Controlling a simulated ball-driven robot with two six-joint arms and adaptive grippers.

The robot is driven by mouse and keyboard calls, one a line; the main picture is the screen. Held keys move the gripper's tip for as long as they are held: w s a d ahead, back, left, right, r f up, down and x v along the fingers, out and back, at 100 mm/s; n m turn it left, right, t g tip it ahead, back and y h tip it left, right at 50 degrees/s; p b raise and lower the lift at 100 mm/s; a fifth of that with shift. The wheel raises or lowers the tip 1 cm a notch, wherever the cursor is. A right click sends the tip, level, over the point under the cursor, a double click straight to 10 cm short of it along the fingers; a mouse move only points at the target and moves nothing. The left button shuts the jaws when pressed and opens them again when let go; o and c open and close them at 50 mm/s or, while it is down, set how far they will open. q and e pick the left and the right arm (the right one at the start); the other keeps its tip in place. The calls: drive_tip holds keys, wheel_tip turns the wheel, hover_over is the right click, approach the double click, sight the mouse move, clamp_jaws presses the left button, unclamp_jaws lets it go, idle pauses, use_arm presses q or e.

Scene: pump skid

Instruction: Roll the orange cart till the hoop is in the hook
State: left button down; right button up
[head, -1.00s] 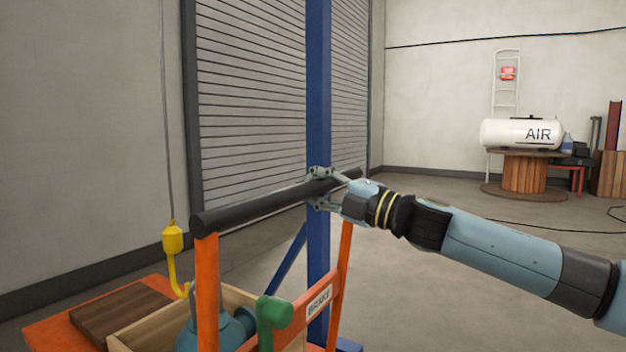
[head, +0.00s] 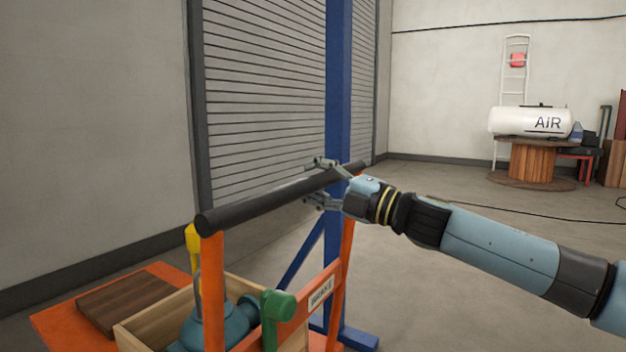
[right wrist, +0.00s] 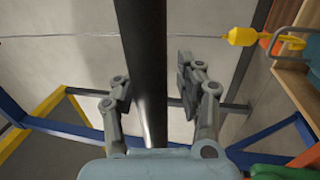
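The orange cart (head: 211,290) stands at lower left with a black push bar (head: 270,203) on top. My right gripper (head: 320,181) is open around the bar; in the right wrist view the bar runs between its spread fingers (right wrist: 155,90). The yellow hook (head: 193,242) hangs partly behind the cart's near orange post; it also shows in the right wrist view (right wrist: 242,37). A teal pump (head: 205,330) sits in a wooden crate on the cart. Its grey hoop (right wrist: 279,34) overlaps the hook's tip; I cannot tell whether it is seated. My left gripper is out of view.
A green knob (head: 278,305) is beside the brake label (head: 321,292) on the cart. A blue post (head: 339,90) with a floor foot (head: 358,340) stands just behind the bar. The floor at right is open, up to a wooden spool under an air tank (head: 530,121).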

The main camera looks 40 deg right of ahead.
sight(329, 184)
drive_tip(key=shift+o, duration=0.8)
drive_tip(key=shift+r, duration=0.1)
drive_tip(key=shift+v, duration=1.8)
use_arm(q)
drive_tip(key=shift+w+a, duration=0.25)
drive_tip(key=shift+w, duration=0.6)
use_arm(e)
drive_tip(key=v, duration=0.8)
drive_tip(key=shift+s, duration=0.2)
drive_tip(key=shift+d, duration=0.1)
